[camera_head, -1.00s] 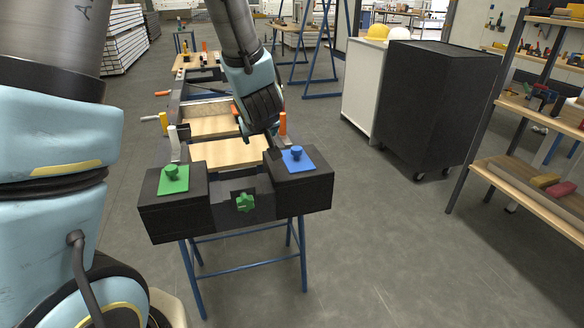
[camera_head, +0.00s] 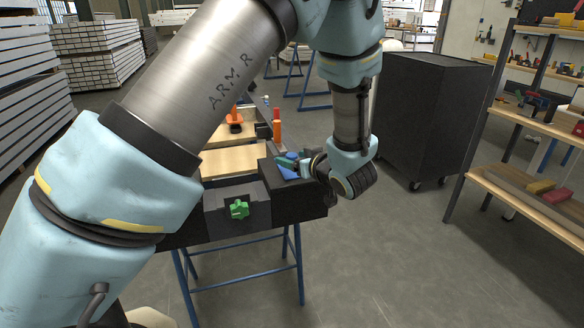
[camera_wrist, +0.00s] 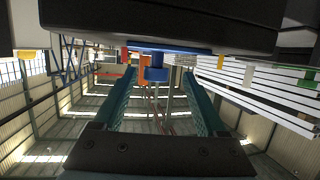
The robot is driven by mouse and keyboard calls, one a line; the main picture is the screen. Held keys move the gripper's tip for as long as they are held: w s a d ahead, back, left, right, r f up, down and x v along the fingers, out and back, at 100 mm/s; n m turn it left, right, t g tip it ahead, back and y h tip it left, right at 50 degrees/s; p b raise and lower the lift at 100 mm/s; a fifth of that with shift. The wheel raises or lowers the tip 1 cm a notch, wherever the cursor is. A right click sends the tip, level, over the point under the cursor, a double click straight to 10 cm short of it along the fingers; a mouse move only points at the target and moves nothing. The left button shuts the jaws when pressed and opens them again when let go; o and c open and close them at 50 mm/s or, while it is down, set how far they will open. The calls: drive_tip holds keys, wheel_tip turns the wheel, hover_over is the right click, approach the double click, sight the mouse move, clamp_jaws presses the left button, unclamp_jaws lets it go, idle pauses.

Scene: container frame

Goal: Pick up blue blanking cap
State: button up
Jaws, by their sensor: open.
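The blue blanking cap (camera_head: 287,173) sits on the right black block (camera_head: 306,194) of the container frame, partly hidden by my gripper. In the wrist view, which looks upside down, its blue plate and knob (camera_wrist: 155,75) hang from the dark block at the top. My gripper (camera_head: 289,161) lies nearly level, reaching over the block from the right in the head view. In the wrist view its two teal fingers (camera_wrist: 160,80) are open, one on each side of the knob with gaps visible. Nothing is held.
A green star knob (camera_head: 239,209) is on the frame's front. Orange uprights (camera_head: 277,131) stand behind the blue cap. Blue trestle legs carry the frame. A dark cabinet (camera_head: 430,115) and wooden shelves (camera_head: 520,195) stand at right. The floor before them is free.

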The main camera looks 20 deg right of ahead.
sight(287, 156)
drive_tip(key=shift+p+x, duration=0.65)
drive_tip(key=shift+x, duration=2.15)
drive_tip(key=shift+d, duration=0.25)
drive_tip(key=shift+c, duration=0.3)
clamp_jaws()
